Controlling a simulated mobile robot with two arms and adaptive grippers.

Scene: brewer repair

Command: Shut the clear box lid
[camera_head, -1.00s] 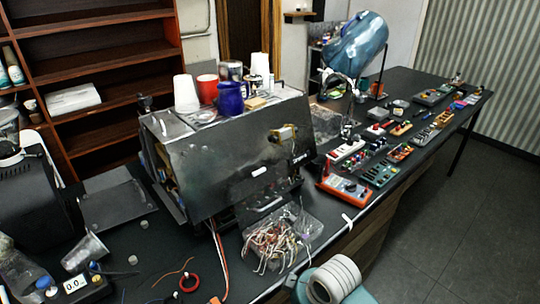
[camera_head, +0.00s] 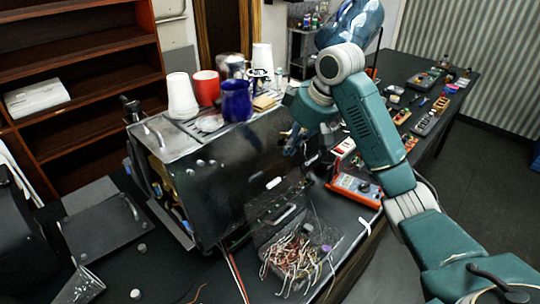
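The clear box (camera_head: 326,268) stands on the dark bench in front of the brewer, full of tangled wires (camera_head: 290,257). Its clear lid (camera_head: 290,213) appears raised at the back, tilted up toward the brewer's front. My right arm reaches in from the right. Its gripper (camera_head: 297,142) is above and behind the box, close to the brewer's front panel. Its fingers are dark and small against the panel, so I cannot tell whether they are open or shut. My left gripper is out of view.
The metal brewer (camera_head: 225,180) stands behind the box, with white cups (camera_head: 182,97), a red cup (camera_head: 206,88) and a blue mug (camera_head: 236,100) on top. An orange multimeter (camera_head: 355,190) lies right of the box. Dark panels (camera_head: 105,222) lie at left.

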